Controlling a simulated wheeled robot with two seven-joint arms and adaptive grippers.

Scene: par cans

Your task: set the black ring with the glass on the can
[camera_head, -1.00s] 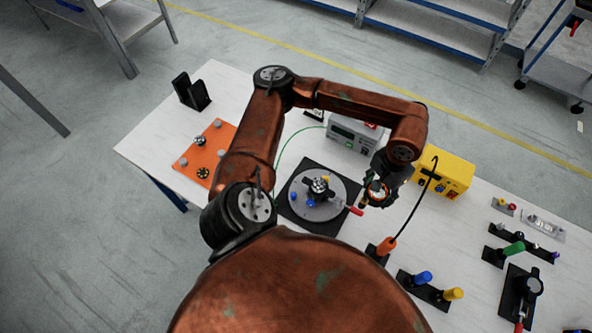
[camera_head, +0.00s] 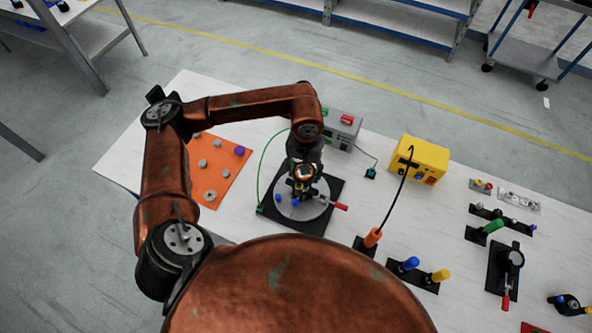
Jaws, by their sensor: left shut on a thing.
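My left gripper (camera_head: 302,184) points down over the round grey plate (camera_head: 316,208), close above its middle. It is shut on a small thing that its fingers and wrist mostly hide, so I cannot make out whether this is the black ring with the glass. The can cannot be told apart under the gripper. I cannot tell whether the held thing touches anything on the plate. My right gripper is not in view.
Blue knobs (camera_head: 279,199) and a red handle (camera_head: 339,206) flank the gripper. An orange mat (camera_head: 222,170) with several small pieces lies left, partly behind my arm. Grey (camera_head: 342,126) and yellow boxes (camera_head: 421,158) stand behind. An orange-handled tool (camera_head: 372,238) stands right.

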